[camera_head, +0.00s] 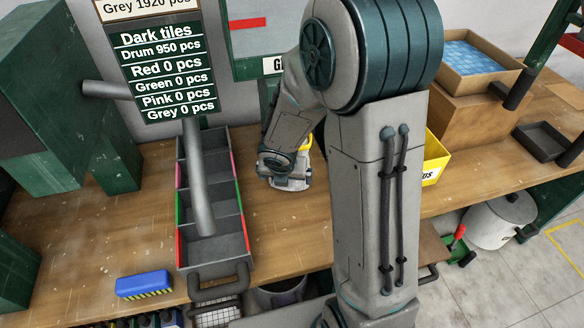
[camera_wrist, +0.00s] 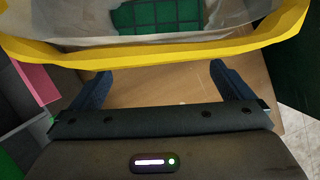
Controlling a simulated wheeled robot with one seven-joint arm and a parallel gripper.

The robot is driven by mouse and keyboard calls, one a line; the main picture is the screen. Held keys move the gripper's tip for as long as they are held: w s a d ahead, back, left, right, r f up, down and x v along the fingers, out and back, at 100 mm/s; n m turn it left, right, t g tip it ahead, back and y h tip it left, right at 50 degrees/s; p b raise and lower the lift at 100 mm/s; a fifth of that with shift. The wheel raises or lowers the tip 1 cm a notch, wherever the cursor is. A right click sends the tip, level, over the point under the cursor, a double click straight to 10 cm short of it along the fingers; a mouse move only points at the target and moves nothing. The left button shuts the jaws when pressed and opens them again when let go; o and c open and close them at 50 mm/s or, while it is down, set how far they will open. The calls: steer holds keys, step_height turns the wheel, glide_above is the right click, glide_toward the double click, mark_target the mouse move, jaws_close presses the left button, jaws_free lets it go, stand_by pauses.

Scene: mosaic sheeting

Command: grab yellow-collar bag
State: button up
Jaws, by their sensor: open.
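The yellow-collar bag (camera_wrist: 160,55) fills the top of the wrist view. Its thick yellow rim runs across the picture, and inside it are pale lining and green tiles (camera_wrist: 155,15). My gripper (camera_wrist: 160,80) is open, its two dark fingers pointing toward the rim, one on each side. Their tips lie close to the collar; I cannot tell whether they touch it. Nothing is between the fingers except a view of the wooden table. In the head view a bit of yellow collar (camera_head: 306,143) shows beside my wrist; my arm hides most of the bag.
A divided tray (camera_head: 215,250) with coloured edges stands left of my gripper on the wooden bench (camera_head: 100,225). A blue brush-like block (camera_head: 144,284) lies at the front left. A yellow bin (camera_head: 435,158) is right of my arm. A sign board (camera_head: 160,60) and grey pipe rise behind.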

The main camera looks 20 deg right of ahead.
steer(key=shift+w+d+f+b, duration=0.25)
steer(key=shift+w+f+b, duration=0.05)
steer(key=shift+w+f, duration=0.2)
steer(key=shift+w+d+f+b, duration=0.25)
steer(key=shift+w+f+b, duration=0.05)
steer(key=shift+w+f, duration=0.45)
steer(key=shift+f, duration=0.2)
steer(key=shift+c, duration=0.3)
steer(key=shift+r, duration=0.1)
steer(key=c, duration=0.9)
steer(key=shift+o, duration=0.2)
